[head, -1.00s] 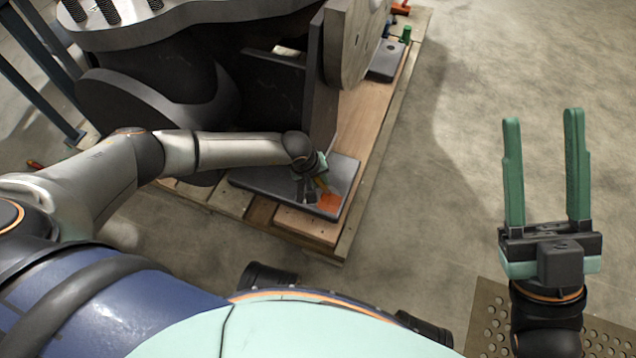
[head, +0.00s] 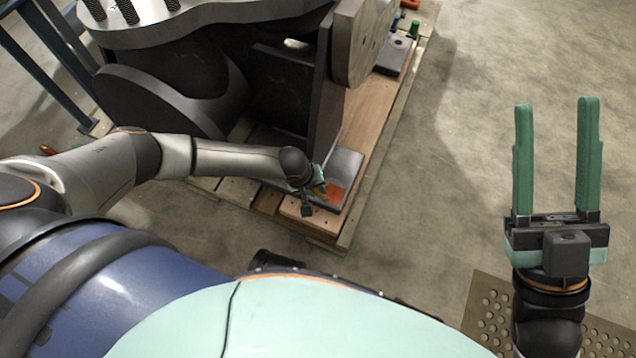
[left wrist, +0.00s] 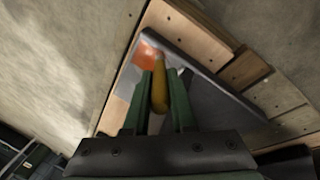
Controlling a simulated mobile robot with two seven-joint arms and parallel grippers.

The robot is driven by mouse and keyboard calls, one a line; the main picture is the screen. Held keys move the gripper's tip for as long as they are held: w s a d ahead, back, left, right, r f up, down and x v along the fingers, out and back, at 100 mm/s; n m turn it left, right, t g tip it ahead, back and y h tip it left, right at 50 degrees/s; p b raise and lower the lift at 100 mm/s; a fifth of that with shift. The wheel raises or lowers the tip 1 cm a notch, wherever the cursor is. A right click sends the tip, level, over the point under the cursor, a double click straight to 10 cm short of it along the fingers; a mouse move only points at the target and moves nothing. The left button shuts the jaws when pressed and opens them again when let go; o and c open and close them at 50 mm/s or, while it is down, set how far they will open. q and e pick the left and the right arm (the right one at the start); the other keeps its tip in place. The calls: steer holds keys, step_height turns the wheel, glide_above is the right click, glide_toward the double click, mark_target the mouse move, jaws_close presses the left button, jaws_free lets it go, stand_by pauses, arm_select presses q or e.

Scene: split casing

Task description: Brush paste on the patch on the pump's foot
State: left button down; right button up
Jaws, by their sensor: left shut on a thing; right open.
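The pump (head: 180,85) is a large dark casing on a wooden pallet at the upper left of the head view. Its flat grey foot (head: 346,165) carries an orange-red patch (head: 335,193) near the front corner; the patch also shows in the left wrist view (left wrist: 147,56). My left gripper (head: 319,188) is over the foot beside the patch. In the left wrist view it is shut on a brush with a yellow-brown handle (left wrist: 160,92), which points toward the patch. The brush's tip is hard to make out, so contact cannot be told. My right gripper (head: 553,155) is open and empty over the floor.
The wooden pallet (head: 375,130) edges the foot. A green item (head: 413,28) and a dark block (head: 390,58) are at its far end. A perforated plate (head: 480,315) lies at the lower right. The concrete floor between pallet and right gripper is clear.

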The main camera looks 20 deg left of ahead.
arm_select(q)
steer(key=shift+w+f+b, duration=0.15)
steer(key=shift+w+b, duration=0.45)
steer(key=shift+w, duration=0.05)
steer(key=shift+s+p, duration=0.5)
steer(key=shift+s, duration=0.2)
steer(key=shift+w+f+b, duration=0.1)
steer(key=shift+w+b, duration=0.45)
steer(key=shift+w, duration=0.05)
steer(key=w+b, duration=0.1)
steer(key=w, duration=0.1)
steer(key=w+b, duration=0.1)
steer(key=w, duration=0.1)
steer(key=shift+w+d+r+b, duration=0.1)
steer(key=shift+r+b, duration=0.1)
steer(key=shift+b, duration=0.2)
stand_by(0.4)
